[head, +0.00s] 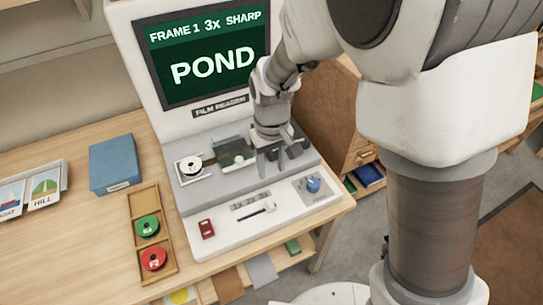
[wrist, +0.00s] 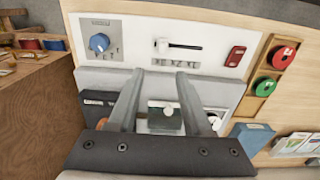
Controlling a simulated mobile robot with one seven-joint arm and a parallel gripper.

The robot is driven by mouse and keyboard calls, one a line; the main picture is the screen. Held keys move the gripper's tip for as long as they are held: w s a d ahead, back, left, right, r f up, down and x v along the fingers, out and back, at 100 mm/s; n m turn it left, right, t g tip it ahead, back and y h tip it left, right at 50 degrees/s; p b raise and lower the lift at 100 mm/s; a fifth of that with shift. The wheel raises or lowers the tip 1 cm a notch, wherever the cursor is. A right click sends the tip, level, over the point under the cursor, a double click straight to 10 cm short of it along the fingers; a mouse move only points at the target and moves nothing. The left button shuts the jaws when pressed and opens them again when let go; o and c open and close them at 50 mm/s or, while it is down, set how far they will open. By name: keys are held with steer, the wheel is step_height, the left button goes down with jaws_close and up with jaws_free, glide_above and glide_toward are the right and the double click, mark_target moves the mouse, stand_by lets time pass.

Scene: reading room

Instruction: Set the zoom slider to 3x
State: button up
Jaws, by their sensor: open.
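The film reader (head: 220,215) stands on the desk. Its screen (head: 208,52) reads "FRAME 1 3x SHARP" above "POND". The zoom slider (head: 268,206) is on the white front panel, its pale knob towards the right end of a dark slot. In the wrist view, turned around, the knob of the slider (wrist: 163,46) is at the slot's left part, above small scale marks too blurred to read surely. My gripper (head: 268,165) is open over the grey deck, behind the front panel and apart from the slider. Its two fingers (wrist: 159,92) show nothing held between them.
A blue knob (head: 313,185) is right of the slider and a red switch (head: 207,229) left of it. A white spool (head: 190,165) sits on the deck. A wooden tray (head: 137,199) holds green and red reels. A blue box (head: 115,163) is further left.

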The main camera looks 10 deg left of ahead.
steer(key=shift+r, duration=1.25)
steer(key=s+d+r+m+t+y, duration=0.1)
steer(key=s+d+r+m+t, duration=0.2)
steer(key=d+r, duration=0.85)
steer(key=s+d+r+m+t+h, duration=0.1)
steer(key=s+d+r+m+t, duration=0.1)
steer(key=s+d+r, duration=0.3)
steer(key=s+d+m, duration=0.1)
steer(key=s+d, duration=0.3)
steer(key=shift+s+r+m+t, duration=0.25)
steer(key=shift+r+m+t, duration=0.05)
steer(key=shift+r+m, duration=0.1)
